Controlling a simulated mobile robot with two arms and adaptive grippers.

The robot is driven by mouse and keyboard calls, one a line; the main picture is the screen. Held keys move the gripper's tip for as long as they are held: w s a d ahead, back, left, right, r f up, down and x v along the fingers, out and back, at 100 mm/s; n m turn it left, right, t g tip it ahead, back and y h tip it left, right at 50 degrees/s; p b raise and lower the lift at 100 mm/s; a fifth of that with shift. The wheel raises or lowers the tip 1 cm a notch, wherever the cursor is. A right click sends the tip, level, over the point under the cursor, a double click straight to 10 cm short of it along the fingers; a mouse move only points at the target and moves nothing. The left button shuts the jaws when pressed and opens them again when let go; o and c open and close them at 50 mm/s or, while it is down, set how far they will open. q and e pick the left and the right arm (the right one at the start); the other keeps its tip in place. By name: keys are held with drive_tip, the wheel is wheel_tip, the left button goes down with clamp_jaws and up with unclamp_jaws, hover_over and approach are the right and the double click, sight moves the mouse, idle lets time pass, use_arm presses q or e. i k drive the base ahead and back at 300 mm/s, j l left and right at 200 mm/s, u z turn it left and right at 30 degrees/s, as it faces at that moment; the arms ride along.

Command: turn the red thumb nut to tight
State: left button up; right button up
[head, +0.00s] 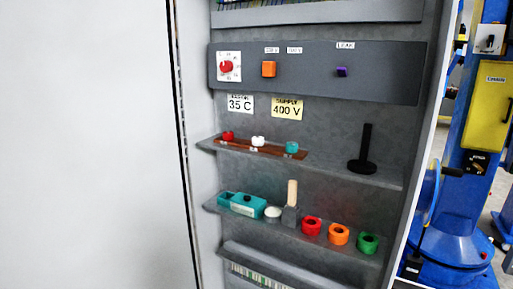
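I cannot clearly make out a red thumb nut. A blue machine (463,215), probably the tilting positioner, stands at the right edge, partly cut off. A tiny red spot (484,255) shows on its round base, too small to identify. Other red things are in the grey cabinet: a red knob (227,67) on a white dial plate, a small red cap (228,135) on a brown strip, and a red ring (312,226) on the lower shelf. Neither of my grippers is in view.
The cabinet's white door or side panel (85,140) fills the left. The upper shelf (335,172) holds a black stand (363,155). The lower shelf holds a teal box (247,205) and orange (338,233) and green (368,243) rings. The machine has a blue handwheel (428,190).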

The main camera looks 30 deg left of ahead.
sight(228, 136)
drive_tip(key=u, duration=1.05)
